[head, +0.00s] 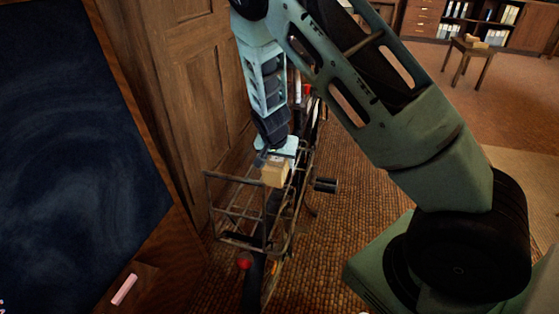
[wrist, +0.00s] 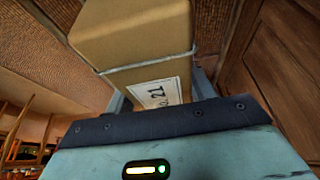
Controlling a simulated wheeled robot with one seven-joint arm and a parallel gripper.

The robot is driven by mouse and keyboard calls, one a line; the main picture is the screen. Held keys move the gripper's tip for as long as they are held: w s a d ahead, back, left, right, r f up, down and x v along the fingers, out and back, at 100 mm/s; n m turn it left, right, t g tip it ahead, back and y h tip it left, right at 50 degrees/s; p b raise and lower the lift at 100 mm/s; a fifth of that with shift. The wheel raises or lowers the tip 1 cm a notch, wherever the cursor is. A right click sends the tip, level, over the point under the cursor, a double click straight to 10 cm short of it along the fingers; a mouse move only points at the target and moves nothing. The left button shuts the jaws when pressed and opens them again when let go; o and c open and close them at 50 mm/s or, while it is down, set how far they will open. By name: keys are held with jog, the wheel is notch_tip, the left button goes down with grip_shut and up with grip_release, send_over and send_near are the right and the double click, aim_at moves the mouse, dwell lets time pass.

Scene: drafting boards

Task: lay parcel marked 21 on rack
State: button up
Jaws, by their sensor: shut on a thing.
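The parcel is a tan box (head: 275,174) tied with string. In the wrist view the parcel (wrist: 135,38) carries a white label reading "No. 21". My gripper (head: 276,158) is shut on it, and the two fingers of my gripper (wrist: 160,88) show on either side of the box. The rack (head: 236,179) is a dark metal-wire frame on a bicycle beside the wall. The parcel is over or at the right part of the rack in the head view. Whether it touches the rack cannot be told.
A dark chalkboard (head: 65,140) stands at the left, with pink chalk (head: 124,289) on its ledge. A panelled wooden door (head: 185,85) is close behind the bicycle. A red lamp (head: 244,263) shows at the bicycle's near end. A stool (head: 472,50) with small boxes stands far right.

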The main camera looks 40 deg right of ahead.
jog(key=shift+f, duration=0.15)
jog(key=o, duration=1.4)
jog(key=p+v, duration=0.3)
jog(key=v, duration=0.9)
